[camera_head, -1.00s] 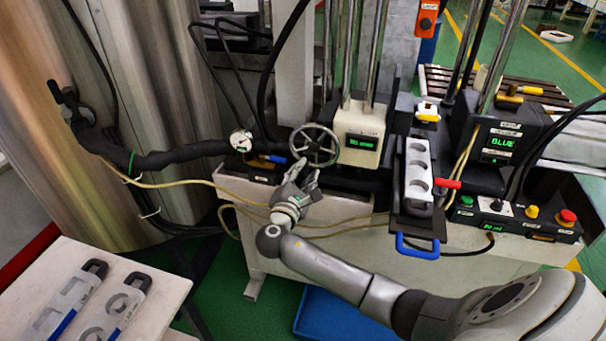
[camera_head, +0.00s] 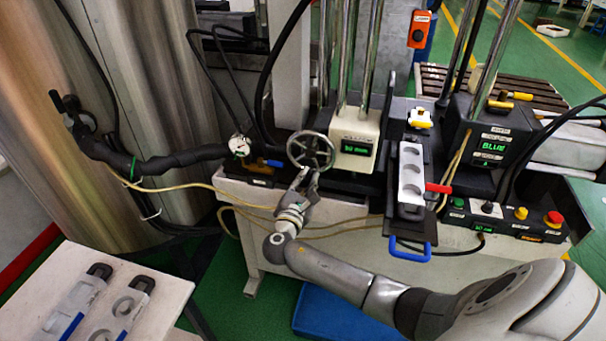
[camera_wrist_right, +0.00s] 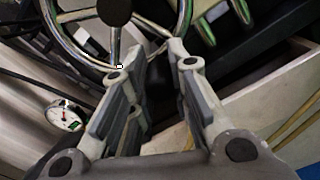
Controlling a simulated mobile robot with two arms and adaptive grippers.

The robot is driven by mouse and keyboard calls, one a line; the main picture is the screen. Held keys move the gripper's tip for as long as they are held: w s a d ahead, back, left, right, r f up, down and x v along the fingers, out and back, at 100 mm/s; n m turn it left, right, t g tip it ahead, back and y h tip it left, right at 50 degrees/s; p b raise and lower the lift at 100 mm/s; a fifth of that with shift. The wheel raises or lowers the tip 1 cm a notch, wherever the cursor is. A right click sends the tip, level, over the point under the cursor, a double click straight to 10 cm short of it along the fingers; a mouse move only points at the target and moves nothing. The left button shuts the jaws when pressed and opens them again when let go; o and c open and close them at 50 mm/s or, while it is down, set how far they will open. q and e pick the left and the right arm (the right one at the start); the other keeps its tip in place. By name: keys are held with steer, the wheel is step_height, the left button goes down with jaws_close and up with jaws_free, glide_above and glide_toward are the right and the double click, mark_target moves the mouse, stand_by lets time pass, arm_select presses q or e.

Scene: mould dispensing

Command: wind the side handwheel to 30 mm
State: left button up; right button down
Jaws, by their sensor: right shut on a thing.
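The side handwheel (camera_head: 325,147), a grey spoked ring, sits on the front of the machine, left of the cream readout box (camera_head: 365,131). The green readout (camera_head: 357,150) seems to show "30 mm", though its first digit is hard to be sure of. My right gripper (camera_head: 308,172) is at the lower rim of the wheel, shut on it. In the right wrist view, the wheel (camera_wrist_right: 62,37) fills the top, and the fingers (camera_wrist_right: 158,62) reach up to its lower rim. The exact contact is partly hidden. My left gripper is not in view.
A black tray with a blue handle (camera_head: 410,248) and a grey mould (camera_head: 411,178) is to the right. A control panel (camera_head: 508,219) with buttons stands beyond it. A dial gauge (camera_head: 239,146) and hoses are on the left. A white table (camera_head: 150,310) holds more moulds.

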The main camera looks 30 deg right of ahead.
steer(key=c, duration=1.3)
jaws_free()
steer(key=v, duration=1.2)
steer(key=shift+f, duration=0.1)
